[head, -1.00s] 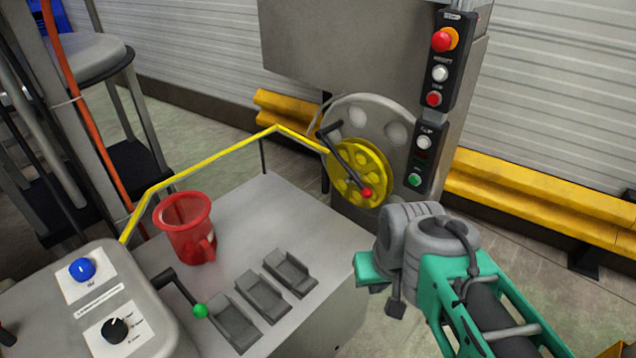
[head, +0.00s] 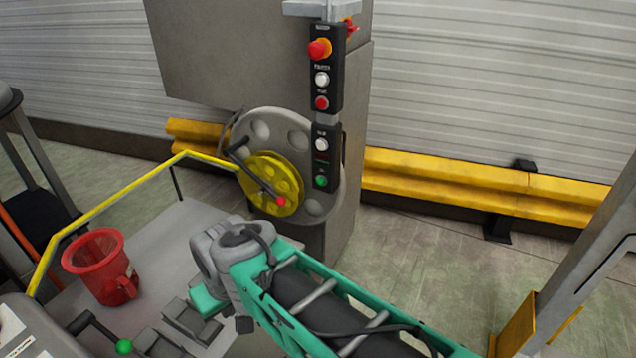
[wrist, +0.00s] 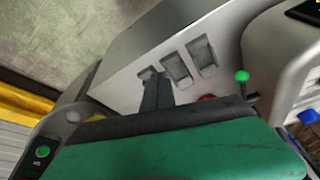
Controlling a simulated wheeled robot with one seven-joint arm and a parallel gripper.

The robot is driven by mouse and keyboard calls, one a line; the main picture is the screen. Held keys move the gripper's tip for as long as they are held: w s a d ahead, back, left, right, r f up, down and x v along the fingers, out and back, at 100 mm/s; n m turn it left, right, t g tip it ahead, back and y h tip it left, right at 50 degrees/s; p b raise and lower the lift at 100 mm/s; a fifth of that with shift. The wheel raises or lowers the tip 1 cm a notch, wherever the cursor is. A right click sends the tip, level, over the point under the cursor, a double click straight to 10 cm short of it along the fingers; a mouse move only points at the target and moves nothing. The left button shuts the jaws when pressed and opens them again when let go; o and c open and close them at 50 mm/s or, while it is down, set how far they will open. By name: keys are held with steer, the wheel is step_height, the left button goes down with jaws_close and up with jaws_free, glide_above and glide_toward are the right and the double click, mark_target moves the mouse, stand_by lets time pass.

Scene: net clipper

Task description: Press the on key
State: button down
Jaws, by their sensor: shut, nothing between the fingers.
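A green button (head: 320,181) sits at the bottom of the lower black control panel (head: 322,160) on the grey machine; its label is too small to read. A green button (wrist: 42,151) also shows at the lower left in the wrist view. My gripper (wrist: 153,92) is shut and empty, its dark fingers pointing toward the table with the grey slots. In the head view the fingers are hidden behind my teal wrist part. The gripper is left of and below the panel there, apart from the button.
The upper panel has a red emergency knob (head: 319,49), a white button and a red button. A yellow wheel (head: 270,185) with a crank is left of the lower panel. A red jug (head: 100,265) and grey slots (head: 190,318) are on the table (head: 195,222). Yellow guard rails (head: 430,180) run behind.

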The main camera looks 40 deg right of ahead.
mark_target(321, 181)
steer(key=w+d+f+m+t+b, duration=0.1)
steer(key=w+d+f+m+t, duration=0.1)
steer(key=w+d+t, duration=0.35)
steer(key=w+d+f+m+t+b, duration=0.1)
steer(key=w+d+f+m+t, duration=0.15)
steer(key=w+d, duration=0.6)
steer(key=d+r+m+t+h, duration=0.3)
steer(key=d+m+h, duration=0.4)
steer(key=d, duration=0.9)
steer(key=shift+s+m, duration=0.4)
steer(key=shift+m, duration=0.05)
steer(key=shift+d, duration=0.1)
steer(key=w+d+b, duration=0.1)
steer(key=w+d, duration=0.2)
steer(key=d, duration=0.5)
steer(key=shift+d+b, duration=0.15)
steer(key=shift+b, duration=0.2)
